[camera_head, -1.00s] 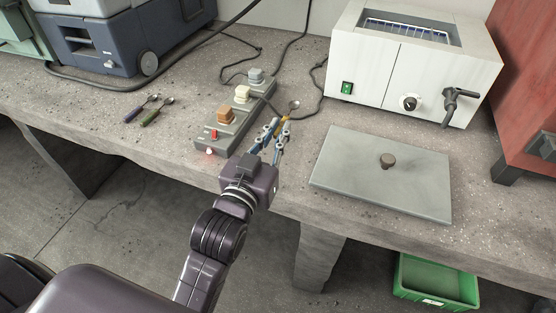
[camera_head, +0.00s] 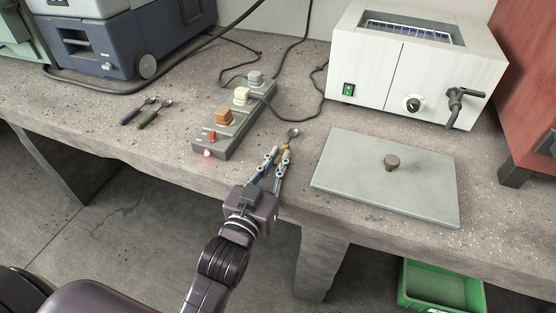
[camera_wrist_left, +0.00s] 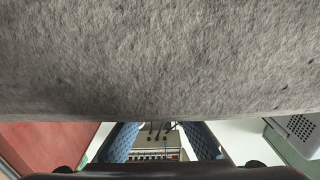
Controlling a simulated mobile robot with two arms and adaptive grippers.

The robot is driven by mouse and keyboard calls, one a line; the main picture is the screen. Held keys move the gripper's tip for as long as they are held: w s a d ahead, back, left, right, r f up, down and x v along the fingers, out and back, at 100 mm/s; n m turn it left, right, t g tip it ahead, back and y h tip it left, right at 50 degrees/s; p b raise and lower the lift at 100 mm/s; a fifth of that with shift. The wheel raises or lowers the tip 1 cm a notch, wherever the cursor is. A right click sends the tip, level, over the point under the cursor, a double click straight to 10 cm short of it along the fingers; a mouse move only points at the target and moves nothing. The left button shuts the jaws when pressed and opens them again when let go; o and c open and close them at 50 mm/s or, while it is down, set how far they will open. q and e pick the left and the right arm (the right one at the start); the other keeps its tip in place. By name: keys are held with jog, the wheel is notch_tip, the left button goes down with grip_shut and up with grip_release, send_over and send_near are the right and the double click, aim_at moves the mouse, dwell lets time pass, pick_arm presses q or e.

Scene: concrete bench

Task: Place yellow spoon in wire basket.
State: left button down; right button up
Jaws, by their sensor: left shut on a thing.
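The yellow spoon (camera_head: 285,146) shows in the head view at the fingertips of my left gripper (camera_head: 275,160), with its metal bowl pointing toward the back of the bench. My left gripper is shut on its handle, near the bench's front edge; the fingers hide part of the handle. In the left wrist view the blue-patterned fingers (camera_wrist_left: 160,140) show low in the picture, and I cannot make out the spoon there. The wire basket (camera_head: 405,28) appears as a grid inside the open top of the white bath (camera_head: 375,65). My right gripper is not in view.
A power strip (camera_head: 236,125) with plugs and cables lies left of the gripper. A grey lid (camera_head: 370,185) with a knob lies to the right. Two other spoons (camera_head: 148,113) lie at the left. A green crate (camera_head: 440,290) stands below the bench.

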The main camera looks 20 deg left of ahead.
pick_arm(q)
jog(key=c, duration=2)
grip_release()
jog(key=shift+f, duration=0.1)
